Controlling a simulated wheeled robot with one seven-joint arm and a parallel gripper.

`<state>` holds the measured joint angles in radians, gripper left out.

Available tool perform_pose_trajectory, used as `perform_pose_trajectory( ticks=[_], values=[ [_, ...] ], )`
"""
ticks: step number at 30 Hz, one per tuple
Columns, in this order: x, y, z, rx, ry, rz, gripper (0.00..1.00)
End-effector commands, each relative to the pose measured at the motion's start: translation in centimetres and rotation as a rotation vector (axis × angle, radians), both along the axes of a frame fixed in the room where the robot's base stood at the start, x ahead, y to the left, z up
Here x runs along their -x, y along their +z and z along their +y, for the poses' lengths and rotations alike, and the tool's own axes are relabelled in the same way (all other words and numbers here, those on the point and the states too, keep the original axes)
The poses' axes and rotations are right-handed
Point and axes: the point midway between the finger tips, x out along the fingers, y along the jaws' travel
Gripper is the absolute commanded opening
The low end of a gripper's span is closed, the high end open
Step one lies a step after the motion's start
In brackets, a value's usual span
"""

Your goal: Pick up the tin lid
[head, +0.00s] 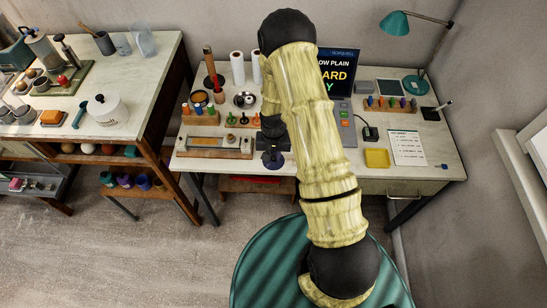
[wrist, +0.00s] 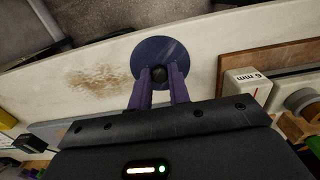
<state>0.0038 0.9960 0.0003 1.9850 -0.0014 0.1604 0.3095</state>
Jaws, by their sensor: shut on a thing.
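The tin lid is a round dark blue disc (wrist: 158,50) with a small dark knob in its middle, seen in the wrist view. My gripper (wrist: 158,74) has its two purple-blue fingers closed on the knob, one on each side. In the head view my gripper (head: 272,146) is near the desk's front edge, partly hidden by my arm, with the dark lid (head: 273,160) below it. I cannot tell whether the lid touches the desk top.
The pale desk (head: 235,168) has a brown stain beside the lid. A wooden tray (head: 214,146) lies left of my gripper in the head view. Pegs in a rack, paper rolls (head: 237,68), a screen and a yellow dish (head: 377,157) stand around. A second bench (head: 150,75) is at the left.

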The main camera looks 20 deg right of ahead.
Motion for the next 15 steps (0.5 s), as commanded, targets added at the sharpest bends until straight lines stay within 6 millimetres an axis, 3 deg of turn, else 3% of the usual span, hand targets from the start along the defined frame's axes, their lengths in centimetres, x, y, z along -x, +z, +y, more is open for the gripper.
perform_pose_trajectory(
  ticks=[7,13,15],
  values=[
    [0.0,1.0,0.0,0.001,0.0,-0.002,0.0],
    [-0.1,3.5,0.0,0.0,0.0,-0.005,0.0],
    [1.4,3.3,0.5,-0.001,0.002,0.003,0.0]
  ],
)
